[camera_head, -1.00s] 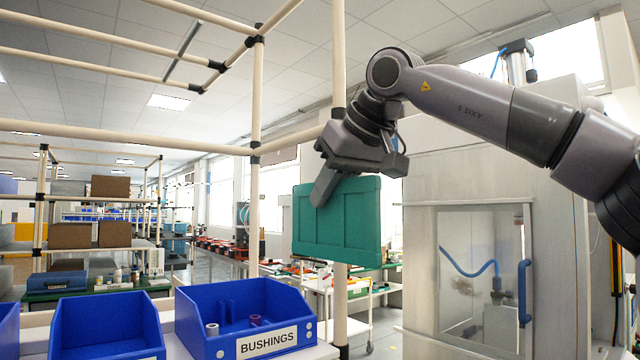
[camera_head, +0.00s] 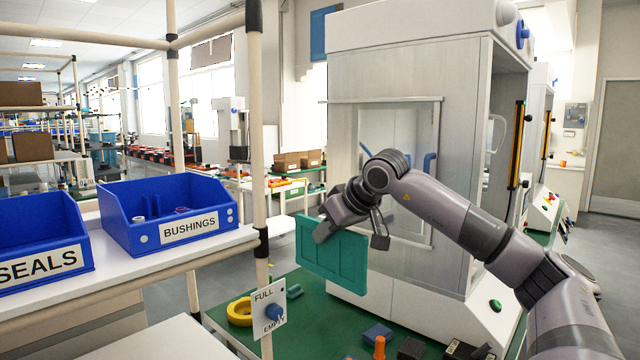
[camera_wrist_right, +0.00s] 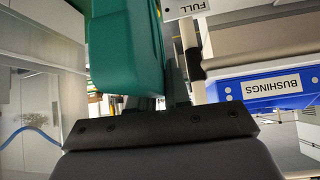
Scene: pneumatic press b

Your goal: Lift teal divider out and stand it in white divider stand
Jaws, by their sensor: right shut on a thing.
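The teal divider (camera_head: 331,254) is a flat rectangular panel with raised borders. My right gripper (camera_head: 322,236) is shut on its upper edge and holds it in the air, slightly tilted, above the green work surface in front of the press cabinet. In the right wrist view the divider (camera_wrist_right: 125,50) fills the upper middle, between the fingers. The white divider stand cannot be made out in these frames. My left gripper is not in view.
A blue BUSHINGS bin (camera_head: 168,214) and a blue SEALS bin (camera_head: 42,238) stand on the left shelf. A rack post with a FULL/EMPTY sign (camera_head: 270,306) stands left of the divider. A yellow ring (camera_head: 240,311) and several small parts lie on the green surface (camera_head: 325,320).

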